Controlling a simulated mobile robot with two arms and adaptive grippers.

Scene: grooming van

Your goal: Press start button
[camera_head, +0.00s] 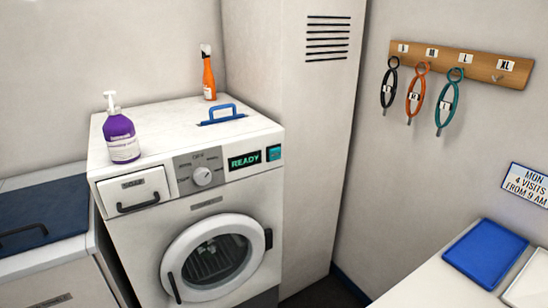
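A white washing machine (268,200) stands against the back wall. Its display (244,160) reads READY in green. A small teal square button (273,153) sits just right of the display; its label is too small to read. A round dial (203,176) is left of the display. The round front door (213,258) looks shut, with a dark latch at its right edge. Neither of my grippers is in view, and nothing covers the button.
A purple pump bottle (122,138), an orange spray bottle (208,75) and a blue handle (222,112) are on the machine's top. A tall cabinet (300,130) adjoins it right. A counter (425,290) with a blue tray (486,250) is at lower right.

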